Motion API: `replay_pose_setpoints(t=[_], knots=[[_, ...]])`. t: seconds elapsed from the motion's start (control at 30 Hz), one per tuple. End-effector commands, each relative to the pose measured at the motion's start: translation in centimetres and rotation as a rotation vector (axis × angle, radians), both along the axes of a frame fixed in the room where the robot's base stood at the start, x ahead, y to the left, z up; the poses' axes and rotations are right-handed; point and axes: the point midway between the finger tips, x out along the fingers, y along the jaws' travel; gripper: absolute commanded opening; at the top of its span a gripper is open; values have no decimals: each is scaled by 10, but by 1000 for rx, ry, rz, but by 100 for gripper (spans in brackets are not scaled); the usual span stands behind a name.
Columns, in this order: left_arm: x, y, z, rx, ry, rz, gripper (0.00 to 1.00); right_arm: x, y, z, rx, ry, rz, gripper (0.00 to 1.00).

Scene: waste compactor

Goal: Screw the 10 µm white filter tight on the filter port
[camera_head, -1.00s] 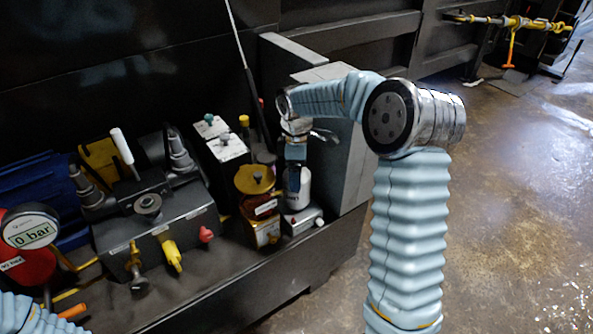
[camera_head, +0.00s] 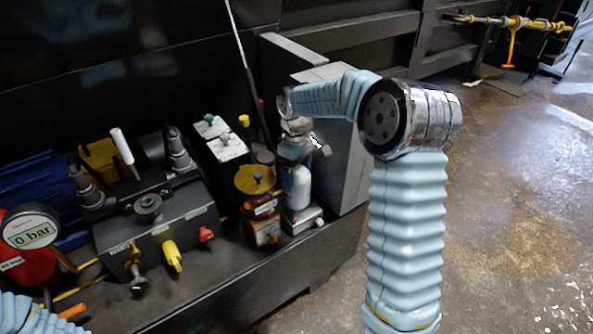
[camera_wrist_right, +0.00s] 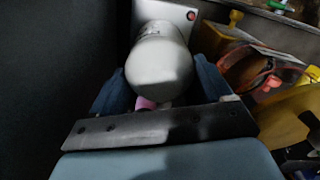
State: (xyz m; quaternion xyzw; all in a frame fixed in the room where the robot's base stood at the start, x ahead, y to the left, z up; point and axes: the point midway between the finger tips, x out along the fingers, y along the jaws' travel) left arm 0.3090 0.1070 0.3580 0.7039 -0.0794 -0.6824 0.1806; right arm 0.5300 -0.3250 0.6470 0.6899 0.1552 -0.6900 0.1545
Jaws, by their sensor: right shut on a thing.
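No 10 µm marking is readable. My left gripper is out of view.
An amber bowl unit with a yellow top (camera_head: 254,180) stands close left of the filter. A grey cabinet (camera_head: 340,165) is close behind and right. A dark valve block (camera_head: 160,225) and a gauge reading 0 bar (camera_head: 30,230) are further left. The floor at right is open.

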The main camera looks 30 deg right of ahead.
Motion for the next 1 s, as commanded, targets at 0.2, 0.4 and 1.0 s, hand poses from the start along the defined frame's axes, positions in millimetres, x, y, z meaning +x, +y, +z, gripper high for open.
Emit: replay_pose_setpoints(t=[0.2, 0.4, 1.0], knots=[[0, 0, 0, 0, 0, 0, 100, 0, 0, -1, -1, 1, -317, 42], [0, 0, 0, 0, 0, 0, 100, 0, 0, -1, -1, 1, -367, 42], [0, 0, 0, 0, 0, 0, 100, 0, -1, -1, -1, 2, -819, 42]])
